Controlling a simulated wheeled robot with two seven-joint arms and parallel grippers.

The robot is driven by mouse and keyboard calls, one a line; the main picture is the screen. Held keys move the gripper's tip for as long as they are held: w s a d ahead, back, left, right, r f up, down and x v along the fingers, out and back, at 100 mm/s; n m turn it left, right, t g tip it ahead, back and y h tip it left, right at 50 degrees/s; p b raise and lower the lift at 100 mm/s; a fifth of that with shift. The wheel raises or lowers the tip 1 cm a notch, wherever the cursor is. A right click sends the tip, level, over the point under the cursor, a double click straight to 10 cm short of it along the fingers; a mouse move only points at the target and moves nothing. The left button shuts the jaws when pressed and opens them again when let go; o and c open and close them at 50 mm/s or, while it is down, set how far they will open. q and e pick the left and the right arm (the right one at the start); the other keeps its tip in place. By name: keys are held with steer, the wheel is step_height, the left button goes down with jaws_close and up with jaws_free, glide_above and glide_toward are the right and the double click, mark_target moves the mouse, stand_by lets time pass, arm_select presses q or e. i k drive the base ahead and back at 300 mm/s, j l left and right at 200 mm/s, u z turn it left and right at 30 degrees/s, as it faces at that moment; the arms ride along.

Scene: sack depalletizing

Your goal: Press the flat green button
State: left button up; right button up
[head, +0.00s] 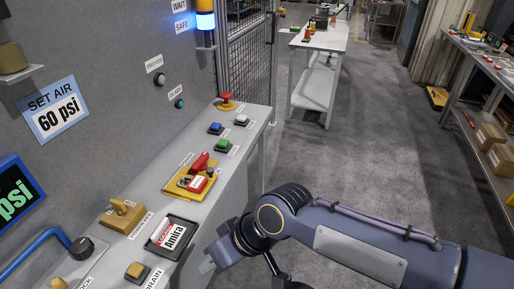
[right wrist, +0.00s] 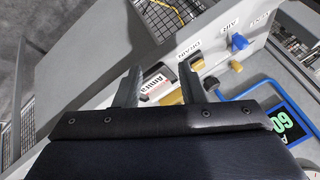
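The green button (head: 222,144) sits on a dark square base on the sloped grey console (head: 252,128), between a blue button and a red-and-yellow switch. My right gripper (head: 207,266) is at the console's near edge, below and apart from the green button. In the right wrist view my right gripper (right wrist: 158,88) shows two separated fingers with nothing held between them. The Amira tag (right wrist: 158,89) appears beyond the gap. The green button cannot be made out in the right wrist view. My left gripper is in neither view.
The console also holds a blue button (head: 215,128), a white button (head: 241,119), a red mushroom button (head: 226,103), a red lockout on a yellow plate (head: 186,186) and a wooden knob (head: 122,212). A small teal button (head: 179,103) is on the wall panel. Open floor lies right.

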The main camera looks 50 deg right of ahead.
mark_target(223, 143)
steer(key=j+z, duration=0.1)
steer(key=z, duration=1.2)
steer(key=l+z, duration=0.15)
steer(key=i+j, duration=0.05)
